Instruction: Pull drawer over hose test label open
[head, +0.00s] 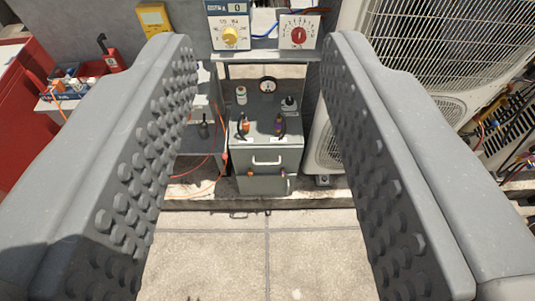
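My gripper (260,45) is open and empty, its two grey studded fingers reaching forward on either side of the picture. Between them, farther off and below, stands a small grey cabinet (264,128) with bottles and tools on top. Its front has a drawer (248,155) with a pale bar handle (267,162). The drawer looks shut. A lower front panel (262,186) sits beneath, with small coloured bits near its top edge. I cannot make out any hose test label. The fingers are apart from the cabinet and do not touch the handle.
A dial panel with a yellow knob (230,36) and one with a red knob (299,36) hang above. Condenser units (440,45) stand at the right. A red cabinet (28,110) is at the left. Orange hose (224,140) runs left of the drawers. The paved floor (265,250) in front is clear.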

